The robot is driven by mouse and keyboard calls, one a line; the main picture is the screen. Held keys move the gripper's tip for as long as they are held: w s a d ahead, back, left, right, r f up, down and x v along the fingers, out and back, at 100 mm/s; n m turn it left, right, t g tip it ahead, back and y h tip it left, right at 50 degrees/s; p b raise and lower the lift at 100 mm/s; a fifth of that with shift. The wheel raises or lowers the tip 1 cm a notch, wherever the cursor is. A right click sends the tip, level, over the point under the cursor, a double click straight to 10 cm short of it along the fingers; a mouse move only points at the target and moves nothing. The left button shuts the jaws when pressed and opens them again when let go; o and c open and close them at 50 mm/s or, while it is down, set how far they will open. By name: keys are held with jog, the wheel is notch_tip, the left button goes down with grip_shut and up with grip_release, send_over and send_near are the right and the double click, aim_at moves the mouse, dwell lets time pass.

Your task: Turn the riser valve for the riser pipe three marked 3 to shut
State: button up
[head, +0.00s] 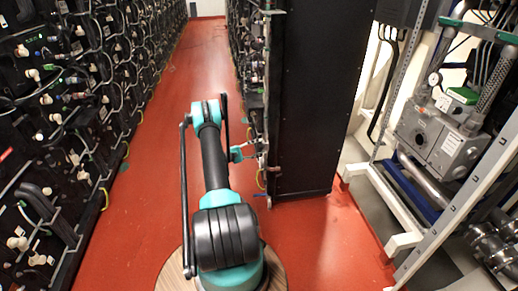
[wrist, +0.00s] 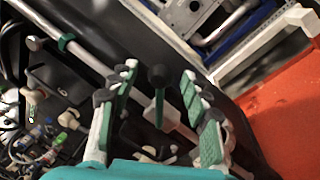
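In the wrist view a pale riser pipe (wrist: 92,62) runs diagonally from upper left to lower right. In the head view my gripper (head: 246,152) is at the near end of the right battery rack, where the valve is too small to make out. No number 3 is readable.
Battery racks (head: 75,110) line the left of the red aisle (head: 160,130). A tall black cabinet panel (head: 318,95) stands just right of my gripper. A white frame with grey machinery (head: 440,140) is further right. Cables and battery terminals (wrist: 40,120) lie left of the pipe.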

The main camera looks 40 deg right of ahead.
notch_tip(320, 180, up, 10)
dwell(0.7)
jog(key=shift+c, duration=0.6)
